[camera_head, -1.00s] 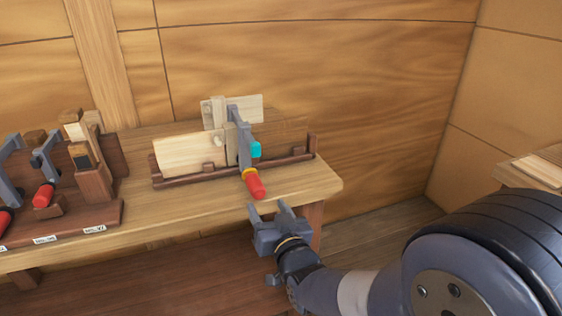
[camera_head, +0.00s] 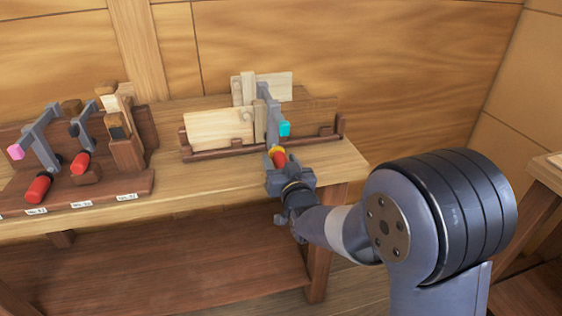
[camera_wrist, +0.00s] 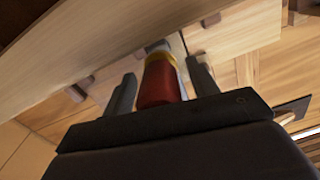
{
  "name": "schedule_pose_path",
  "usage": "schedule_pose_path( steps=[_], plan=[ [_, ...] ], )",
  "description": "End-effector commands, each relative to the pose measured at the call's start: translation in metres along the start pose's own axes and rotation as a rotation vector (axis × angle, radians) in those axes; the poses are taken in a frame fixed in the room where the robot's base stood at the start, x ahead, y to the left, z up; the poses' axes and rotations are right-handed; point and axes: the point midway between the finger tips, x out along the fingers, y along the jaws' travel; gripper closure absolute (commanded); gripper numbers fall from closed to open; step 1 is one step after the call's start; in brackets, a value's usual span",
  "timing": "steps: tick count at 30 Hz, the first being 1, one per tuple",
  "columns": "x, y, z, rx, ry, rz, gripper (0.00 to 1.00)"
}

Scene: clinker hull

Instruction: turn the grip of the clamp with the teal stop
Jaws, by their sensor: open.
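The clamp (camera_head: 271,118) with the teal stop (camera_head: 285,129) is set on pale wooden pieces in a dark wooden cradle on the bench. Its red grip (camera_head: 279,158) with a yellow collar points toward me. My gripper (camera_head: 291,172) is at the grip. In the wrist view the red grip (camera_wrist: 159,84) lies between the two open fingers of my gripper (camera_wrist: 160,92), with a visible gap at the left finger and a small one at the right. The far end of the clamp is partly hidden in the wrist view.
A dark rack (camera_head: 90,194) at the left of the bench (camera_head: 215,176) holds other red-gripped clamps, one with a pink stop (camera_head: 16,152), and wooden tools. Pale boards (camera_head: 218,131) stand in the cradle (camera_head: 186,145). A wooden wall is behind.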

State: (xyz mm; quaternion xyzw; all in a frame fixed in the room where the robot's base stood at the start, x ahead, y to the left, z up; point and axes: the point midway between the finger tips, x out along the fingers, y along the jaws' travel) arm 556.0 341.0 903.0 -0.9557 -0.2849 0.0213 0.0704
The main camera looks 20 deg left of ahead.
Motion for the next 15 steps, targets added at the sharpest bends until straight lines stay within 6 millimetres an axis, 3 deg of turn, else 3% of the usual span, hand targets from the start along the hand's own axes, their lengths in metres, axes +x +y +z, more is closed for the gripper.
schedule_pose_path(
  steps=[7, 15],
  plan=[
    [0.0007, 0.0001, 0.0001, 0.000, 0.000, 0.000, 0.44],
    [0.0005, 0.0001, -0.0001, 0.000, 0.000, 0.000, 0.66]
  ],
)
